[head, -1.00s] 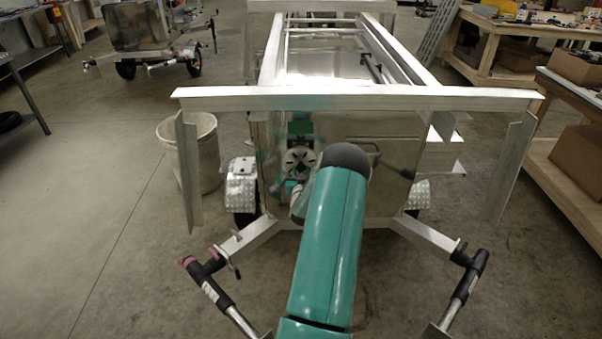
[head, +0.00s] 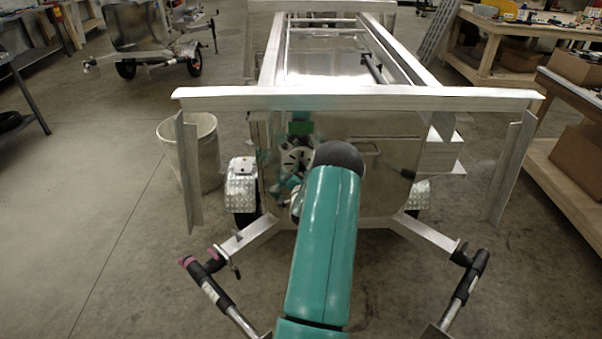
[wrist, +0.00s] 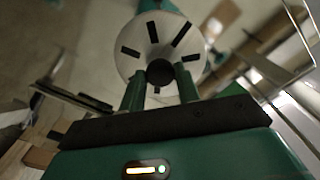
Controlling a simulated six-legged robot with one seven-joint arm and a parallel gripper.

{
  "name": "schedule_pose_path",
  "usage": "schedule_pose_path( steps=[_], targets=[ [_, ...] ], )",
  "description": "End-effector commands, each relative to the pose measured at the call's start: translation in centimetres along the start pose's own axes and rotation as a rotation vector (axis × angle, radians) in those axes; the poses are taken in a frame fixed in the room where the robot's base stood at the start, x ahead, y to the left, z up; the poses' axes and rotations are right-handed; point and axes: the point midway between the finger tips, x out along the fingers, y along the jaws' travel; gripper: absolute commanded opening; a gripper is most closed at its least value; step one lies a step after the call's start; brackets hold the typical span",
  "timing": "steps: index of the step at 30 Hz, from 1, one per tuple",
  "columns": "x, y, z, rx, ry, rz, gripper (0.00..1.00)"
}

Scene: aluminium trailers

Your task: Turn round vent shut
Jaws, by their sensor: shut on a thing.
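The round vent (wrist: 166,28) is a pale disc with several dark radial slots and a dark round knob (wrist: 160,72) at its middle. My gripper (wrist: 160,84) is shut on this knob, with one green finger on each side. My arm hides part of the gripper there. The slots look dark; I cannot tell how far they are covered.
The aluminium trailer (head: 350,98) has a wide crossbar above the vent and hanging side plates. Its drawbar arms (head: 245,238) reach toward me at both sides. A pale bucket (head: 190,150) stands at left. Workbenches (head: 555,150) line the right.

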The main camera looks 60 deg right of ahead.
Motion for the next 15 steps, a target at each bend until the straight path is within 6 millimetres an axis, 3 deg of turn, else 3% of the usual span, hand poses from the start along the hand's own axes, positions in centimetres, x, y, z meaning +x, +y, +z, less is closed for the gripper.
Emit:
schedule_pose_path(
  steps=[15],
  targets=[
    [-0.06, -0.02, 0.11, 0.047, -0.002, 0.000, 0.10]
  ],
)
